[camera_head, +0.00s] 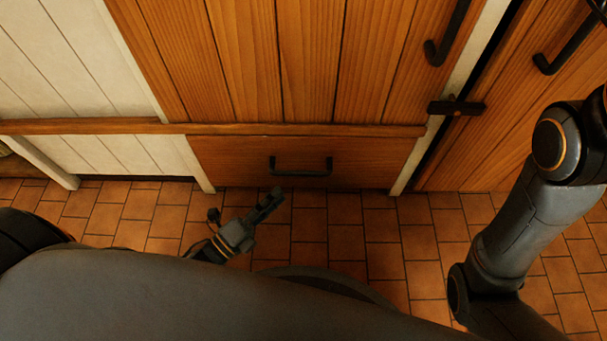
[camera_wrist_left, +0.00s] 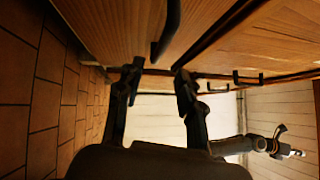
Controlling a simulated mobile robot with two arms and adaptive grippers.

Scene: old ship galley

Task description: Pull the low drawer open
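The low drawer (camera_head: 230,153) is a wide, reddish-brown wooden front just above the floor, flush with its frame and shut. Its dark bar handle (camera_head: 301,173) runs horizontally across the middle. My left gripper (camera_head: 272,199) is low over the tiles, in front of the drawer and a little left of the handle, pointing up and right in the head view. The left wrist view shows its two fingers (camera_wrist_left: 157,74) apart with nothing between them. In that turned view a dark handle (camera_wrist_left: 170,28), seemingly the drawer's, stands just beyond the fingers, apart from them.
Tall wooden doors (camera_head: 290,60) with dark handles (camera_head: 448,38) rise above the drawer. White panelling (camera_head: 60,60) is at the left. Bare tiled floor (camera_head: 345,240) lies before the drawer.

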